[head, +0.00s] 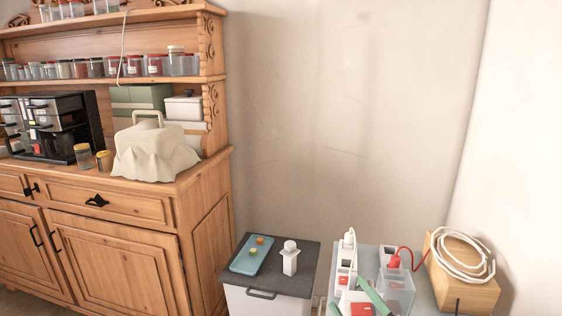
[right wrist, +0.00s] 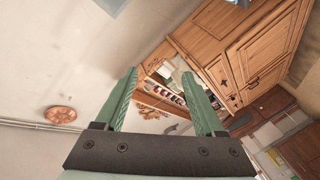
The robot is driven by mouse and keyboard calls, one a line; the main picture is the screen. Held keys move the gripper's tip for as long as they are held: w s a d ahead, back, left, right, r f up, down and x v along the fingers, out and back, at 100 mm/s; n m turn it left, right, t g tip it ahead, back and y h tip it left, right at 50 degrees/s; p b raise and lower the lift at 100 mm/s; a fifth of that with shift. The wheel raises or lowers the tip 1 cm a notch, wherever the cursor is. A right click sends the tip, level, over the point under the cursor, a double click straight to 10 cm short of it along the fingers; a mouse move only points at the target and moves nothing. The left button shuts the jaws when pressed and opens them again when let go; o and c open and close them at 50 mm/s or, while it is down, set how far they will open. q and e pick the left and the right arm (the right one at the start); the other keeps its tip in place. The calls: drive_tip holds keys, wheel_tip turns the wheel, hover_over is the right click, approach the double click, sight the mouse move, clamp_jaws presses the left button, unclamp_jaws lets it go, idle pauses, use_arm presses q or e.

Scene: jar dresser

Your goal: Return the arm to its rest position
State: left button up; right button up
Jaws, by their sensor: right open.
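My right gripper (head: 350,295) shows at the bottom edge of the head view, with its green fingers in front of the grey surface with the power strip. In the right wrist view my right gripper (right wrist: 159,74) has its two green fingers wide apart, open, with nothing between them. The wooden dresser (head: 115,230) stands at the left of the head view, well apart from the gripper. It also shows tilted beyond the fingers in the right wrist view (right wrist: 240,40). My left gripper is not in view.
Jars (head: 152,65) line the dresser shelf. A cloth-covered thing (head: 155,152) and coffee machine (head: 60,125) stand on its top. A dark-topped cabinet (head: 262,275) holds a blue tray (head: 250,262) and white bottle (head: 290,260). A power strip (head: 347,260), clear box (head: 396,290) and wooden box (head: 470,294) crowd the gripper.

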drive_tip(key=s+d+f+m+g+h, duration=0.25)
drive_tip(key=s+f, duration=0.25)
drive_tip(key=f, duration=0.3)
drive_tip(key=s+d+f+m+g+h, duration=0.1)
drive_tip(key=s+d+f+m+g, duration=0.3)
drive_tip(key=f, duration=0.3)
drive_tip(key=s+d+f+m+g, duration=0.2)
drive_tip(key=s+f+g, duration=0.5)
drive_tip(key=s, duration=0.7)
drive_tip(key=w+a+f+t+y, duration=0.1)
drive_tip(key=w+a+f+t, duration=0.1)
drive_tip(key=f, duration=0.4)
drive_tip(key=w+a+f+t+y, duration=0.1)
drive_tip(key=w+a+f+t, duration=0.1)
drive_tip(key=f+t, duration=0.2)
wheel_tip(320, 180, down, 2)
drive_tip(key=shift+f, duration=0.1)
